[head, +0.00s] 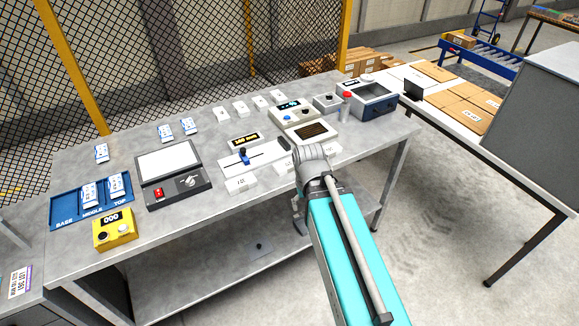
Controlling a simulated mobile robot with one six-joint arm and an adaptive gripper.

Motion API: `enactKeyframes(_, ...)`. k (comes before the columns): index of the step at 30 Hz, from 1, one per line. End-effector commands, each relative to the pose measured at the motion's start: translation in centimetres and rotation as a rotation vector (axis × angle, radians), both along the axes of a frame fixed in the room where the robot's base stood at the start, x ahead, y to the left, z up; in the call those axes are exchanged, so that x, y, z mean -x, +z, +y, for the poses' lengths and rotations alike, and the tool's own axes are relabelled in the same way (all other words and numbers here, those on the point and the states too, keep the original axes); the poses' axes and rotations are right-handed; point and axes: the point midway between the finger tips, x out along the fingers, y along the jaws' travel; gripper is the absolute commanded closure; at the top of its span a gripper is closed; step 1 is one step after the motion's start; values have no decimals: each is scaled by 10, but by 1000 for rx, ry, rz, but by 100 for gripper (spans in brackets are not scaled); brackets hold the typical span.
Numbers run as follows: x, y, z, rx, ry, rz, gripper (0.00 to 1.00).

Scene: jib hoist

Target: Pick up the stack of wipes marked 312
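Several small white stacks stand on the grey workbench (225,205). A row of white stacks (241,108) lies along the back, and another white stack (239,184) lies near the front edge. Their marks are too small to read, so I cannot tell which one is 312. My arm reaches in from the bottom right, its wrist at the bench's front edge. My gripper (298,220) seems to hang beside the wrist, partly hidden by the arm; its fingers cannot be made out.
A blue tray (66,207) holds blue-and-white packets, with more packets behind it. A yellow box (115,230), a black-framed device (172,172), a slider unit (250,156) and grey boxes crowd the bench. A mesh fence stands behind. A second table (530,160) is at right.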

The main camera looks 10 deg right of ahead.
Motion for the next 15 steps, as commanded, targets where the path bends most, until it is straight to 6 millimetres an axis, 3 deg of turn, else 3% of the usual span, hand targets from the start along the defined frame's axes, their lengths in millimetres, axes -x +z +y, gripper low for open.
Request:
enactKeyframes(8,-39,-28,7,161,271,17,0)
enactKeyframes(15,-98,-54,17,426,696,102,0)
